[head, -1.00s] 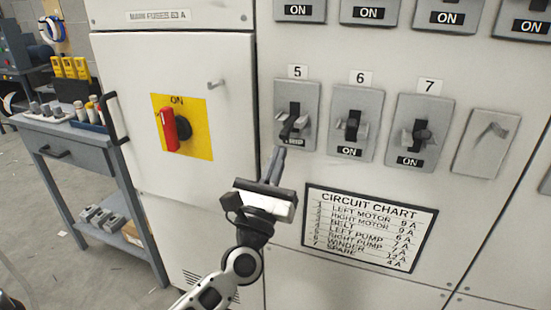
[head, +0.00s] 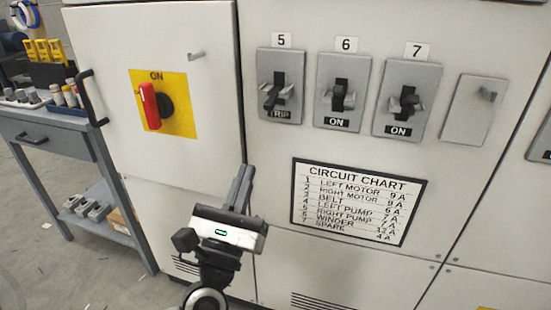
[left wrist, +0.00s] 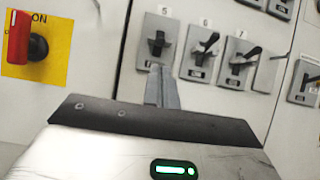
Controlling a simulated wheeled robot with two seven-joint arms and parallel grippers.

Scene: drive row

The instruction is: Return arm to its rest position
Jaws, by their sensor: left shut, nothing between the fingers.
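My left gripper (head: 242,187) is shut and empty, its fingers pointing up in front of the cabinet (head: 200,60), below breaker 5 and left of the circuit chart (head: 357,201). It also shows in the left wrist view (left wrist: 161,88), apart from the breakers. Breaker 5 (head: 279,86) has its lever down, with TRIP showing. Breaker 6 (head: 341,92) and breaker 7 (head: 405,99) show ON. In the left wrist view, breaker 5 (left wrist: 156,42) is just above my fingertips. My right gripper is not in view.
A red rotary switch (head: 150,106) on a yellow plate reads ON, on the cabinet door at left. A door handle (head: 91,98) sticks out at its left edge. A grey workbench (head: 60,135) with small items stands further left. Open floor shows below it.

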